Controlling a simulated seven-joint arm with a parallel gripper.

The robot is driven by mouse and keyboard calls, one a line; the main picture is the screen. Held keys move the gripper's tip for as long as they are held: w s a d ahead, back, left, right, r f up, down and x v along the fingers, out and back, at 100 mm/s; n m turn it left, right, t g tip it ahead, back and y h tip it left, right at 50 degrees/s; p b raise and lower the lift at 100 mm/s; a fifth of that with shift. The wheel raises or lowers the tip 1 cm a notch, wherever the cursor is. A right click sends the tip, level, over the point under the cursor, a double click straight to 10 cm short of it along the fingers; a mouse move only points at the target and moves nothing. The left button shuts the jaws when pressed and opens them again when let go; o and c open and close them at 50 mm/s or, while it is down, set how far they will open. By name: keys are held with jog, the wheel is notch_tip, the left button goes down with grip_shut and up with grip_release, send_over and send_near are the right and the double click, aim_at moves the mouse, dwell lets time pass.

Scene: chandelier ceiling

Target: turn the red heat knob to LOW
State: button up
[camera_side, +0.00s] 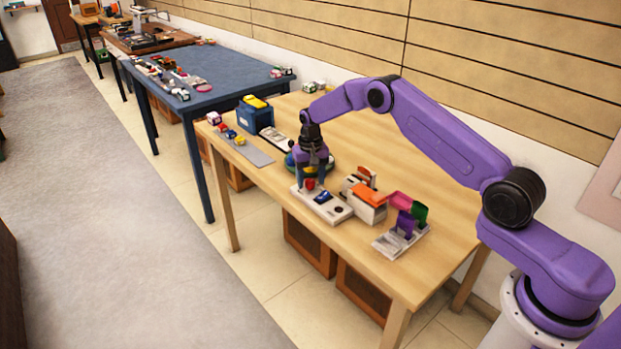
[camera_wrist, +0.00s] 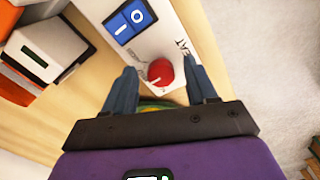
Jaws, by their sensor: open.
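The red heat knob (camera_wrist: 160,73) sits on a white panel (camera_wrist: 180,24) on the wooden table. A small white mark shows on the knob; the lettering beside it is partly legible as HEAT, and I cannot read the setting. In the side view the knob (camera_side: 310,184) is small, below my gripper. My gripper (camera_wrist: 161,84) is open, pointing down, with one blue-grey finger on each side of the knob. I cannot tell whether either finger touches it. A blue rocker switch (camera_wrist: 130,19) marked with a line and a circle is on the same panel.
A white box with an orange top (camera_side: 369,194) stands close to the panel's right. A rack with purple, pink and green pieces (camera_side: 402,229) is further right. A blue bin (camera_side: 255,115) and a grey strip (camera_side: 247,150) lie left. The table's front edge is near the panel.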

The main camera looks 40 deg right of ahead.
jog(key=c, duration=1.1)
jog(key=shift+o, duration=0.2)
jog(key=shift+n, duration=0.3)
jog(key=n, duration=0.4)
jog(key=shift+d+n, duration=0.15)
jog(key=shift+n, duration=2.05)
jog(key=o, duration=1.1)
jog(key=shift+c, duration=0.2)
